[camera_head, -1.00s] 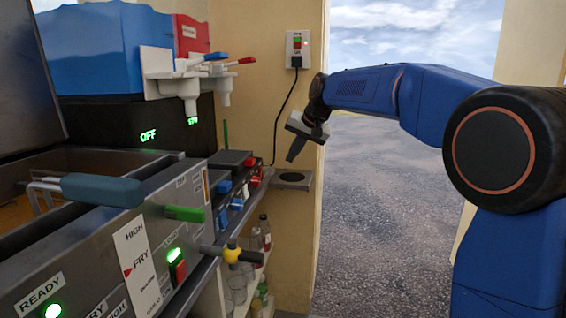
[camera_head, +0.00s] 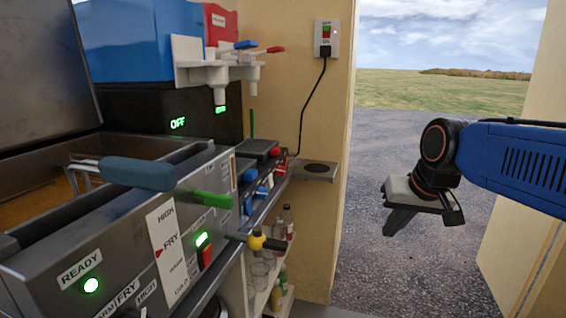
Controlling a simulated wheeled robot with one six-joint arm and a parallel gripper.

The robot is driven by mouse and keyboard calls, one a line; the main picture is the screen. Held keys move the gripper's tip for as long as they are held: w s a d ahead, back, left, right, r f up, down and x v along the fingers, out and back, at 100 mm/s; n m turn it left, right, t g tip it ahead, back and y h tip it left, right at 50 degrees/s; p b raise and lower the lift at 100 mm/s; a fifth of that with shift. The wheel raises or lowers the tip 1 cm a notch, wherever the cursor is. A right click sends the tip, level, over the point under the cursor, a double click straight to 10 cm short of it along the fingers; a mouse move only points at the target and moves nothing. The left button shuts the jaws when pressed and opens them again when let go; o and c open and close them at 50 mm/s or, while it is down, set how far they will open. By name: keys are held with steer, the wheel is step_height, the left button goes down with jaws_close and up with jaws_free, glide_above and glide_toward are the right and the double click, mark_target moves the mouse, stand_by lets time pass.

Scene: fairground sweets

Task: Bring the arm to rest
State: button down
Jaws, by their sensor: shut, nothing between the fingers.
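My gripper (camera_head: 398,222) is at the right of the head view, at the end of my blue arm (camera_head: 520,160). It is shut and empty, with its dark fingers pointing down. It hangs in front of the open doorway, over the grey ground outside as the picture shows it. It is apart from the counter, the fryer and the wall. The rest of the arm runs out of the picture to the right.
The fryer (camera_head: 215,255), with a blue-handled basket (camera_head: 138,173), stands at the left. Above it are a blue and red dispenser (camera_head: 140,40) with white nozzles. A small wall shelf (camera_head: 318,178), a socket (camera_head: 327,40) and bottles (camera_head: 287,222) are in the middle. A wooden door post (camera_head: 525,250) stands at the right.

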steer(key=s+d+f+h, duration=0.1)
steer(key=s+d+f, duration=0.3)
steer(key=s+f, duration=0.8)
steer(key=s, duration=0.4)
steer(key=shift+s+d+f+n, duration=0.2)
steer(key=shift+s+n, duration=0.1)
steer(key=shift+n, duration=0.1)
stand_by(0.8)
